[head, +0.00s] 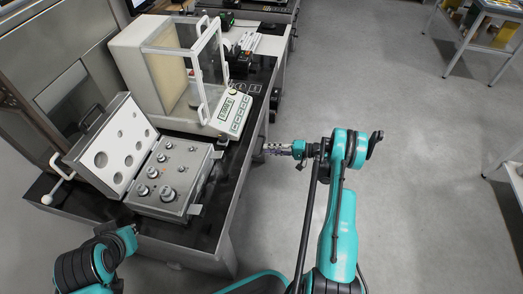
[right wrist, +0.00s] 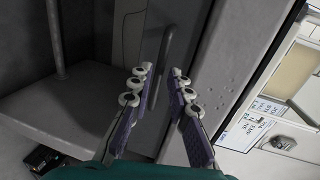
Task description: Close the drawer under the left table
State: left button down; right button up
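The left table (head: 225,215) has a dark top and grey sides and stands at the left of the head view. My right gripper (head: 276,149) is at its right side, below the top. In the right wrist view the two padded fingers of my right gripper (right wrist: 158,88) are apart with nothing between the pads. A grey bar handle (right wrist: 162,68) on a dark grey front (right wrist: 190,30) lies just beyond the fingertips; I cannot tell whether they touch. How far the drawer stands out cannot be told. My left arm shows at the bottom left, but its fingers cannot be made out.
On the table stand a balance with a glass case (head: 165,75) and an open weight box (head: 170,180) with several weights. A white-handled lever (head: 55,188) is at the left edge. The grey floor (head: 420,190) to the right is clear. Another table (head: 490,8) stands far right.

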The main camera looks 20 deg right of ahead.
aim_at(262, 149)
jog(key=shift+b+x, duration=0.45)
jog(key=shift+x, duration=1.5)
grip_shut()
jog(key=x, duration=0.2)
jog(key=shift+w+a+r, duration=0.2)
jog(key=shift+a, duration=0.05)
grip_release()
